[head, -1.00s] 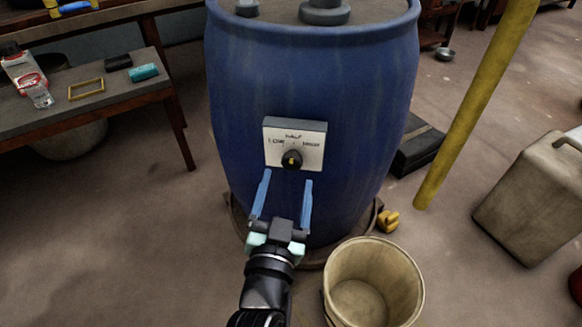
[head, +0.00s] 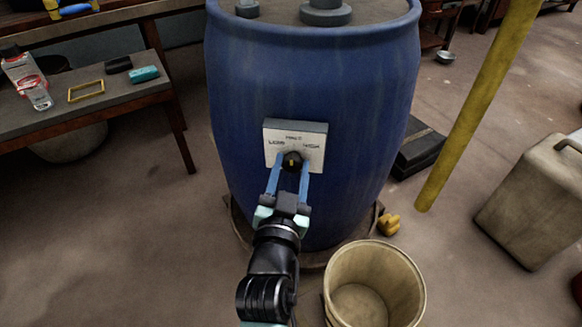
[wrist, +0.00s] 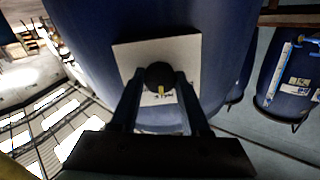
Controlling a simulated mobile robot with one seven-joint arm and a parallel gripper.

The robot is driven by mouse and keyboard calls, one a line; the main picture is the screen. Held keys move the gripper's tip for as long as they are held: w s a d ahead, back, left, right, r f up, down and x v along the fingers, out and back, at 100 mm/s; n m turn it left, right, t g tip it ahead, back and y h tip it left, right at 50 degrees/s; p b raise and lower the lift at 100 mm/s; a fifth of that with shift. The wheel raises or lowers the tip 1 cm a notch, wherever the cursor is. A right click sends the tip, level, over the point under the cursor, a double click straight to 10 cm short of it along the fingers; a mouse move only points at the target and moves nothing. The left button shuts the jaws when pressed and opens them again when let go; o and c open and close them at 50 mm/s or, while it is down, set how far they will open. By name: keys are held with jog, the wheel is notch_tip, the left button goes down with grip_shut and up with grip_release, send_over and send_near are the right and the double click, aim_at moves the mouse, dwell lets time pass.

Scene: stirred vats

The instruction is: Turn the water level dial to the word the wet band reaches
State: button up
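The black water level dial (head: 292,161) with a yellow mark sits on a pale plate (head: 313,148) on the front of a blue vat (head: 310,85). Small words stand left, above and right of it, too blurred to read surely. The yellow mark looks roughly upright. My gripper (head: 290,168) has its two blue fingers at the dial's left and right sides, seemingly against it. The wrist view also shows the dial (wrist: 160,76) between the fingertips, with the yellow mark towards the fingers. I cannot make out a wet band on the vat.
An open beige bucket (head: 374,286) stands on the floor at the vat's front right. A yellow pole (head: 473,110) and a beige canister (head: 530,205) are on the right. A workbench (head: 95,115) with small items is on the left.

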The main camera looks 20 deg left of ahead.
grip_shut()
jog(key=shift+n+p, duration=0.3)
jog(key=shift+n, duration=0.1)
jog(key=n+p, duration=0.2)
jog(key=n, duration=0.1)
jog(key=shift+r+n, duration=0.15)
jog(key=shift+n, duration=0.25)
jog(key=n+p, duration=0.2)
jog(key=n, duration=0.3)
jog(key=shift+n, duration=0.3)
jog(key=o, duration=0.8)
grip_release()
jog(key=shift+c, duration=0.2)
jog(key=shift+s, duration=0.15)
